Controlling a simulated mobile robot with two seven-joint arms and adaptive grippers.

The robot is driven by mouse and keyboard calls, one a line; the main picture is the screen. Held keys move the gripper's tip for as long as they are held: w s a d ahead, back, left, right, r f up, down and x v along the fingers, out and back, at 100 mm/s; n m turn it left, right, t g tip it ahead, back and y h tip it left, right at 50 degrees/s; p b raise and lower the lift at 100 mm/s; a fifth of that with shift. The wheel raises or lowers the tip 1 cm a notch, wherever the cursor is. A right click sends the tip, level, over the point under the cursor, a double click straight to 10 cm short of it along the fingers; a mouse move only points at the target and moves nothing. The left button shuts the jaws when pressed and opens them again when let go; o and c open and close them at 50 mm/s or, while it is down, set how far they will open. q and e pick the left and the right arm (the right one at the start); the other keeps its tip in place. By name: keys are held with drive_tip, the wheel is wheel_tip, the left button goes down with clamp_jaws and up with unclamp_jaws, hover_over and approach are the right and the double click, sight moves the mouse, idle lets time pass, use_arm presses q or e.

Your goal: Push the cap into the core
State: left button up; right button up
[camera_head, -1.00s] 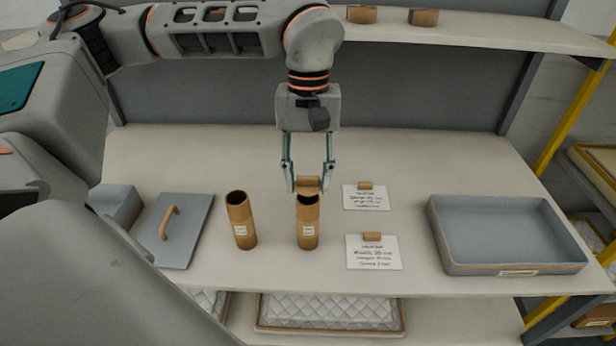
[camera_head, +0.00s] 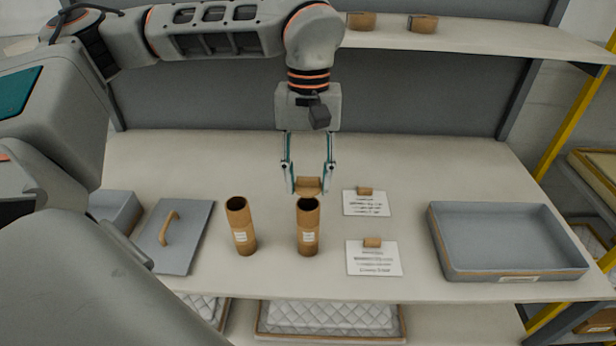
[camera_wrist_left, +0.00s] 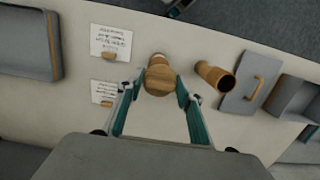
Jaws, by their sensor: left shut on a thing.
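My left gripper (camera_head: 308,190) points down, shut on a brown cap (camera_head: 308,184). The cap also shows between the fingertips in the left wrist view (camera_wrist_left: 159,79). A brown cardboard core (camera_head: 308,236) with a white label stands upright on the table. Its dark open top shows just below the cap in the head view; the cap is outside it, and the exact gap is hard to tell. In the left wrist view the cap mostly hides this core. A second open core (camera_head: 241,234) stands to the left. My right gripper is not in the head view.
Two white cards (camera_head: 374,258) with small brown pieces on them lie right of the cores. A grey tray (camera_head: 436,236) is at the right, a grey lid (camera_head: 190,245) with a handle at the left. A shelf (camera_head: 470,33) runs behind.

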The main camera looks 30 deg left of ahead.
use_arm(q)
drive_tip(key=o, duration=0.5)
drive_tip(key=shift+r, duration=0.1)
wheel_tip(320, 180, up, 11)
drive_tip(key=w, duration=0.1)
drive_tip(key=shift+a, duration=0.35)
idle(0.8)
drive_tip(key=shift+f, duration=0.2)
idle(0.4)
